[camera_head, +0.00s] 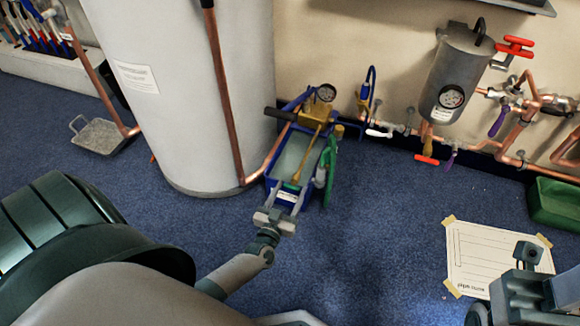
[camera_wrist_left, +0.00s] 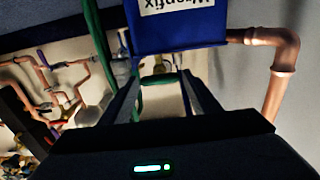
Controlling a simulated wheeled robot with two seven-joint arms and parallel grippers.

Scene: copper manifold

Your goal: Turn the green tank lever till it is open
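The blue test-pump tank (camera_head: 270,190) stands on the carpet beside the white cylinder, with a yellow-brass pump body and a gauge on top. A green part (camera_head: 331,165), which looks like the lever or a hose, runs down the tank's right side. A long green strip (camera_wrist_left: 98,38) shows left of the blue tank wall (camera_wrist_left: 180,28) in the left wrist view. My left gripper (camera_head: 288,189) is open at the tank's near end, by its white label; contact is unclear. A small green piece (camera_wrist_left: 158,78) shows between its fingers. My right gripper (camera_head: 526,256) is at lower right, its fingers unclear.
The white cylinder (camera_head: 190,100) with a copper pipe (camera_head: 226,100) stands close left of the tank. Copper pipework with red and purple valve handles (camera_head: 500,122) lines the wall at right. A taped sheet (camera_head: 485,250) lies on the carpet. Carpet between tank and sheet is clear.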

